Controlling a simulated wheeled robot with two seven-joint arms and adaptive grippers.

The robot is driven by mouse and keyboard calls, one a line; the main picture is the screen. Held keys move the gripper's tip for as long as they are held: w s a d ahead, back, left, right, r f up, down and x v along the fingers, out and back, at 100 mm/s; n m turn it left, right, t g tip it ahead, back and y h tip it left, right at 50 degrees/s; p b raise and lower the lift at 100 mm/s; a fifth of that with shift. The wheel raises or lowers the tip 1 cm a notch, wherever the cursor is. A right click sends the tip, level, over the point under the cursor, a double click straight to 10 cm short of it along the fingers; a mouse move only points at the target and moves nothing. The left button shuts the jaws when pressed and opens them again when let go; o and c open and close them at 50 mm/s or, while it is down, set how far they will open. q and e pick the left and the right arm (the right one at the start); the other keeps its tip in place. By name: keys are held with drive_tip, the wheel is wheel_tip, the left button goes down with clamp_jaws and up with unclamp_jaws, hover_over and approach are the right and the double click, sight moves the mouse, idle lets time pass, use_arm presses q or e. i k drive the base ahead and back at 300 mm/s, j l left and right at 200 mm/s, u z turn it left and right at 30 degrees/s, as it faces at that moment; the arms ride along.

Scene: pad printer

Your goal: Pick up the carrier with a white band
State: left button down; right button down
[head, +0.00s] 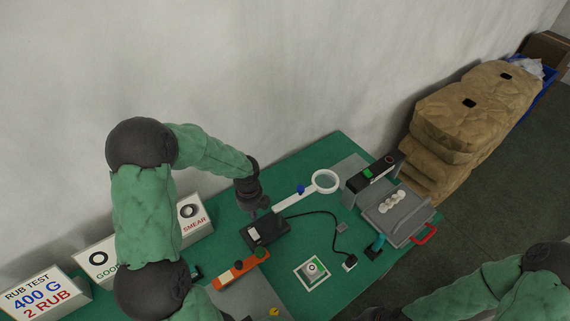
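My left gripper (257,208) points down just above the back of a black box (265,232) with a pale panel on top. I cannot tell whether its fingers are apart or touch the box. No carrier with a white band is clearly identifiable. A small square piece with a white border (298,269) and a round mark lies on the green table, right of and nearer than the black box. My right arm comes in at the lower right. A dark part at the bottom edge may be my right gripper (377,314), mostly cut off.
A white-handled magnifier (324,181) lies behind. At right are a black device (371,174) and a grey tray (412,220) with several white discs. An orange bar (238,270) lies near the front. Sign boxes (40,292) stand left; brown sacks (470,110) are beyond the table.

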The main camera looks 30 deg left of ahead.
sight(312, 270)
drive_tip(key=k+l, duration=0.75)
drive_tip(key=l, duration=0.2)
